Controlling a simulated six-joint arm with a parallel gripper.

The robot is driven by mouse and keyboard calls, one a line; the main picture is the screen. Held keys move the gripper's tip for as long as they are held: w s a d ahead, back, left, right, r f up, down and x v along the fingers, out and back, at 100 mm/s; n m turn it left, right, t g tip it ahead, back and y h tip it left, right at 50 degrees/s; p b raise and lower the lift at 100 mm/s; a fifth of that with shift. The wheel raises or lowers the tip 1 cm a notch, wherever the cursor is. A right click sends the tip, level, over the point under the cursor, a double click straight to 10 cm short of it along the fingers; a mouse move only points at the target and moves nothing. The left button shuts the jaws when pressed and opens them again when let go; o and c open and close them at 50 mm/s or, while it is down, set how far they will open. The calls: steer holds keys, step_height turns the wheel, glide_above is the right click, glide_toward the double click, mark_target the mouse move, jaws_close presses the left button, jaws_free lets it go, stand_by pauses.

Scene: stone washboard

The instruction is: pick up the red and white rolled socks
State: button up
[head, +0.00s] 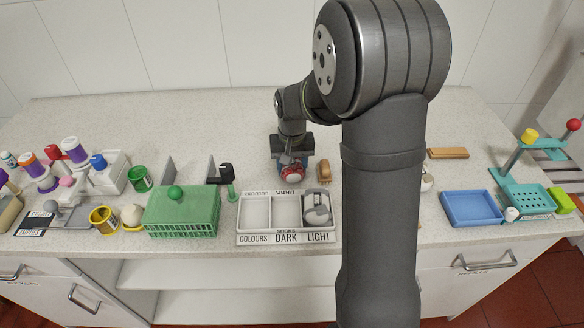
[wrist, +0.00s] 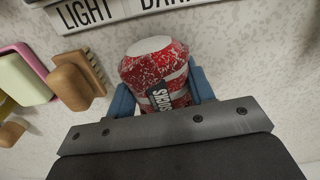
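The red and white rolled socks (wrist: 155,72) lie between the two blue fingers of my gripper (wrist: 162,98) in the wrist view. They have a speckled red body, a pale end and a dark label with white lettering. A finger sits against each side, and both seem to touch the socks. In the head view the socks (head: 292,175) show red under my gripper (head: 292,163), behind the sorting tray. I cannot tell whether they are clear of the counter. The palm hides their near end.
The white sorting tray (head: 239,217) is in front, marked COLOURS, DARK and LIGHT, with a grey and white item (head: 317,207) in LIGHT. A wooden brush (head: 324,172) stands close right of the socks. A green basket (head: 181,212) is at left. The counter behind is clear.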

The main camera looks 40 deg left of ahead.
mark_target(296, 162)
steer(key=shift+r, duration=0.1)
steer(key=shift+r, duration=0.45)
steer(key=r, duration=0.2)
steer(key=d+r, duration=0.1)
steer(key=r, duration=0.1)
steer(key=shift+w, duration=0.3)
steer(key=w+d+r, duration=0.4)
steer(key=d+r, duration=0.2)
steer(key=d, duration=0.3)
steer(key=shift+d, duration=0.35)
